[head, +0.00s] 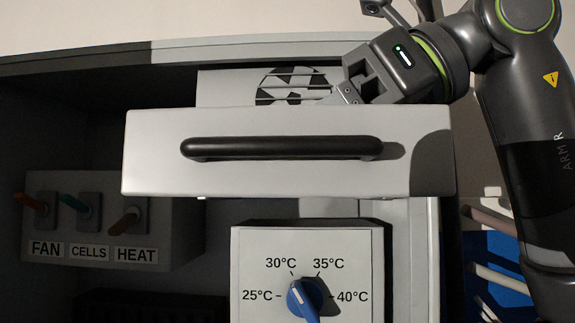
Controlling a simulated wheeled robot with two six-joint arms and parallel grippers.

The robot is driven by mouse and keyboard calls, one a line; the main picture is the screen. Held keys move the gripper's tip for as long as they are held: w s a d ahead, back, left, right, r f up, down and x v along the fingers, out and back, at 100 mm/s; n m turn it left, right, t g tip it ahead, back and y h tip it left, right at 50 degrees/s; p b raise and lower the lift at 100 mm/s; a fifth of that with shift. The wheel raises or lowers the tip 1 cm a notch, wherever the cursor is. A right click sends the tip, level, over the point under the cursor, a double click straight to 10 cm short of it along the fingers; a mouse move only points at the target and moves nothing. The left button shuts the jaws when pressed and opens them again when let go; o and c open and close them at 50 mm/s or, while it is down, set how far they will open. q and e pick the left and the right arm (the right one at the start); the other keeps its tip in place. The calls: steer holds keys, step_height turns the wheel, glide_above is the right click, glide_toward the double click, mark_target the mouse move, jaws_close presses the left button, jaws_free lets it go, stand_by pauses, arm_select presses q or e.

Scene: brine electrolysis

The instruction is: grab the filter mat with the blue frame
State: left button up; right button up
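No filter mat with a blue frame can be made out clearly. A blue surface (504,254) shows at the lower right behind pale bars, partly covered by my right arm; I cannot tell whether it belongs to the mat. My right gripper (348,94) reaches in from the upper right. Its fingers point down and left behind the top edge of a pale drawer front (290,178), beside the fan grille. The fingertips are partly hidden, so whether they are apart or hold something cannot be told. My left gripper is out of view.
The drawer front has a black bar handle (282,148). A fan grille (292,84) lies behind it. Below are a temperature box (345,246) with a blue knob (304,298) and a switch box (170,216) labelled FAN, CELLS, HEAT. Pale bars (502,279) stick out at right.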

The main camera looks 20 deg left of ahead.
steer(key=shift+d, duration=0.15)
steer(key=shift+c, duration=1.6)
jaws_close()
